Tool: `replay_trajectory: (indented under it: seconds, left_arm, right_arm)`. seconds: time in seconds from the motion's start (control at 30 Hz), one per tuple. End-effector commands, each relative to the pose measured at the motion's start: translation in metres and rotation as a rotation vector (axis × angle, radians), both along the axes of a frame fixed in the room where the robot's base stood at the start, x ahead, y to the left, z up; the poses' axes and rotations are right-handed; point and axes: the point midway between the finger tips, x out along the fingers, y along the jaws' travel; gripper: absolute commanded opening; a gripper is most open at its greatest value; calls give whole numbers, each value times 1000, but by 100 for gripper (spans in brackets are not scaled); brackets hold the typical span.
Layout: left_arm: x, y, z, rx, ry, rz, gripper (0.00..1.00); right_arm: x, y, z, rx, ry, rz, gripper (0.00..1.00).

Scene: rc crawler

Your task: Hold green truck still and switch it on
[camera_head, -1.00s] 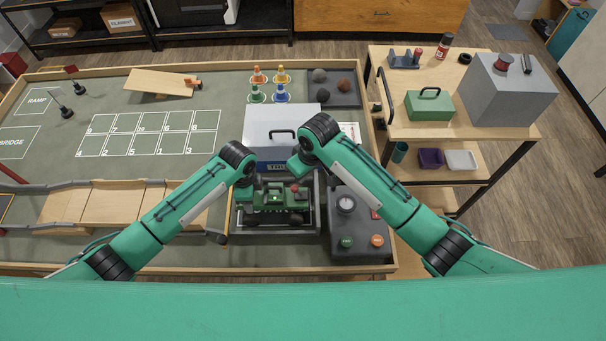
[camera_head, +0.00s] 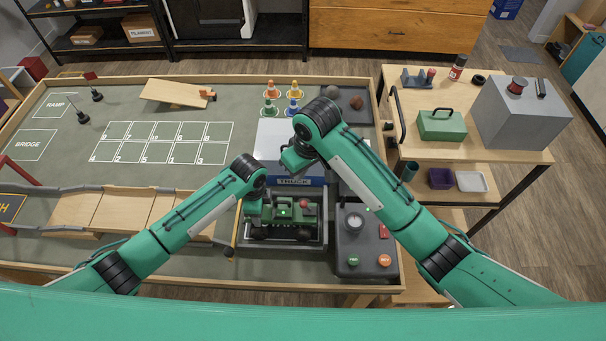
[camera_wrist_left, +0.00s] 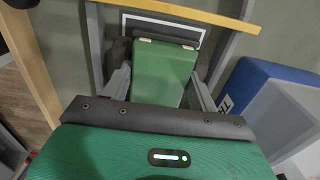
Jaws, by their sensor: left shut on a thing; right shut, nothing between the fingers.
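The green truck (camera_head: 288,228) stands in a grey-walled bay (camera_head: 324,240) at the table's front, below a box marked TRUCK (camera_head: 293,182). A small green light shows on its top. My left gripper (camera_head: 256,210) reaches the truck's left end in the head view. In the left wrist view its fingers (camera_wrist_left: 160,88) lie on both sides of the truck's green body (camera_wrist_left: 165,68), shut on it. My right gripper (camera_head: 292,163) is shut and empty, beyond the truck over the TRUCK box. Its fingertips are mostly hidden by its own wrist.
A dark control panel (camera_head: 352,248) with a dial, green and orange buttons and a red part is right of the bay. A wooden bridge ramp (camera_head: 130,212) lies to the left. Several cones stand behind. A wooden cart (camera_head: 480,148) is at the right.

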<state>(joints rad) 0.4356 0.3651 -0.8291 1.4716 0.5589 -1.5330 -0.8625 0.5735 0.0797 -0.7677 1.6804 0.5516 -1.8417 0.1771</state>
Motion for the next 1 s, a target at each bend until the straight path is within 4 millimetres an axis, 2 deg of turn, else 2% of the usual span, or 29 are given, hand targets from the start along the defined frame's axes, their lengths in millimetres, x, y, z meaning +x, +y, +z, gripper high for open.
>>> replay_trajectory:
  seconds: [0.27,0.3,0.4,0.77,0.87,1.0]
  left_arm:
    - [0,0,0,-1,-1,0,18]
    - [0,0,0,-1,-1,0,66]
    - [0,0,0,-1,-1,0,85]
    - [1,0,4,0,-1,0,85]
    - [1,0,17,-1,-4,-1,85]
    - [1,0,45,-2,-5,-1,85]
  right_arm:
    - [0,0,0,0,0,0,0]
    - [0,0,0,0,0,0,0]
    - [0,0,0,-1,1,0,0]
    - [0,0,-1,-1,1,-1,0]
    - [0,0,-1,-1,1,0,0]
    - [0,0,-1,-1,1,0,0]
